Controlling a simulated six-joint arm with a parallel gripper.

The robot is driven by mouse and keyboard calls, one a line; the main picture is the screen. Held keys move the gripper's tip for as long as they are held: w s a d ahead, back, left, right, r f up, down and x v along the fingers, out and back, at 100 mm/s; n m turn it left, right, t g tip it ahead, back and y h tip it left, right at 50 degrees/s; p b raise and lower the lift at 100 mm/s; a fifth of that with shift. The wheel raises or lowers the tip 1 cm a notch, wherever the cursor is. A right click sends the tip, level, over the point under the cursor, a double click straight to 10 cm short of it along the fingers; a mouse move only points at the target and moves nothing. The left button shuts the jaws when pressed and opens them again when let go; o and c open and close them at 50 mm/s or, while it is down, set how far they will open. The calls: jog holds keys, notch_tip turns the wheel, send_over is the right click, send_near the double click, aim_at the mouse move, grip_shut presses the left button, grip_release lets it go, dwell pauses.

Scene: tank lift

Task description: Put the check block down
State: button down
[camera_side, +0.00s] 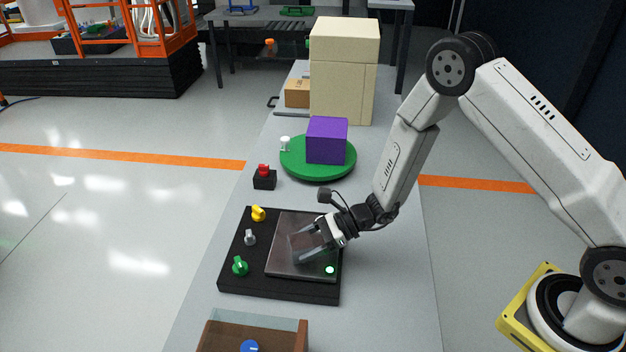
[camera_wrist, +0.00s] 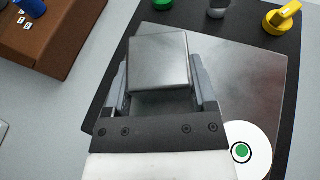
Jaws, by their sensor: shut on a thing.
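The check block is a grey metallic block (camera_wrist: 159,62) held between the two fingers of my gripper (camera_wrist: 162,92) in the wrist view. In the side view my gripper (camera_side: 308,247) is low over the dark, shiny plate (camera_side: 284,270) on a black panel (camera_side: 270,289). The block is hard to make out there against the plate. I cannot tell whether its underside touches the plate. A green light (camera_side: 330,270) shows at the plate's near right corner. In the wrist view it is a green dot on a white disc (camera_wrist: 241,151).
Yellow (camera_side: 258,213), grey (camera_side: 250,238) and green (camera_side: 240,266) knobs line the panel's left side. A brown box (camera_side: 225,335) with a blue knob stands in front. Behind are a red button (camera_side: 264,171), a green disc (camera_side: 318,176) bearing a purple cube (camera_side: 327,140), and a tall cream block (camera_side: 343,80).

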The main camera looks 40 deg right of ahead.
jog(key=shift+f, duration=0.1)
grip_release()
dwell(0.3)
jog(key=shift+s+d+r, duration=0.1)
jog(key=shift+d+r, duration=0.25)
jog(key=shift+d, duration=0.15)
jog(key=v, duration=1.1)
jog(key=shift+s+a, duration=0.1)
